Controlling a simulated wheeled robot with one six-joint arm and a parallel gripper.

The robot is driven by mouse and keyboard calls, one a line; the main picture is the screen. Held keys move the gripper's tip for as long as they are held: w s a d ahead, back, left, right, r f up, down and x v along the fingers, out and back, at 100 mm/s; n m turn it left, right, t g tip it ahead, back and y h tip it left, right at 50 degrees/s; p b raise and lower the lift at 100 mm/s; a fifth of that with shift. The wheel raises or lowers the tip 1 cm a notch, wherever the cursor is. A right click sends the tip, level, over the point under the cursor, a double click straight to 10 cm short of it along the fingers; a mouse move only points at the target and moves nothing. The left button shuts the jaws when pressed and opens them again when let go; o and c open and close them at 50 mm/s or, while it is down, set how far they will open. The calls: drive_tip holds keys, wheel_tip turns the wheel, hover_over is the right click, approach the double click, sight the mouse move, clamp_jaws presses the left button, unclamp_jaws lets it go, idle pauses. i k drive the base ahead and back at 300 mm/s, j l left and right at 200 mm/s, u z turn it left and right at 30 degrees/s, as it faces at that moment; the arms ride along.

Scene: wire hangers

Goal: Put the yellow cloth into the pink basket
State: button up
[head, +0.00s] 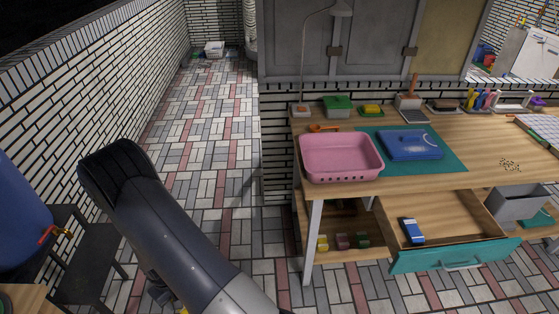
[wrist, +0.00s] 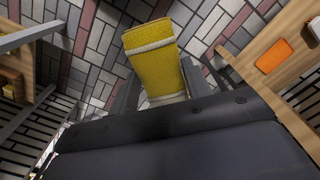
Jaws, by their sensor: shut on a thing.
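The yellow cloth (wrist: 153,78), with a pale band across it, is between the fingers of my gripper (wrist: 160,97) in the wrist view. My gripper is shut on it and holds it over the tiled floor. In the head view my arm mostly hides the gripper and cloth at the bottom edge. The pink basket (head: 340,178) stands upright on the front left corner of the wooden workbench (head: 480,155). It looks empty. My gripper is left of the basket and apart from it.
A blue case (head: 410,145) lies on a teal mat right of the basket. An open drawer (head: 450,220) holding a blue and white item juts out below. A dark stand (head: 85,250) and blue barrel (head: 18,210) are at left.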

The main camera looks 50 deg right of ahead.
sight(338, 163)
drive_tip(key=z, duration=1.6)
